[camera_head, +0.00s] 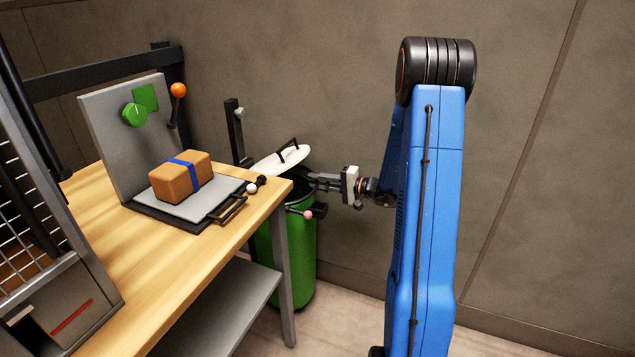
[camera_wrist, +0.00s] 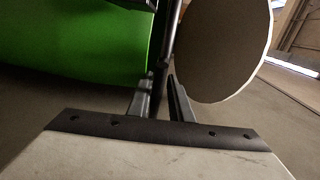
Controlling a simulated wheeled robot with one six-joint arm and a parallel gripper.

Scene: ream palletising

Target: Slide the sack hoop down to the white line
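A green sack or bin (camera_head: 298,255) stands on the floor beyond the table, with a dark hoop (camera_head: 297,204) around its mouth. A short dark arm with a pink knob (camera_head: 307,214) sits at the hoop's front. My gripper (camera_head: 318,181) is at the right of the sack, just above its mouth. In the wrist view its two fingers (camera_wrist: 162,88) are apart, and a dark rod (camera_wrist: 170,45) shows between their tips; contact is unclear. The green side (camera_wrist: 75,45) fills the upper left there. I cannot make out a white line.
A white round lid (camera_head: 270,163) with a black handle leans behind the sack; a pale disc (camera_wrist: 222,50) shows in the wrist view. A dark post (camera_head: 236,140) stands behind. The wooden table (camera_head: 150,255) carries a scale and brown parcel (camera_head: 180,178). The wall is close behind.

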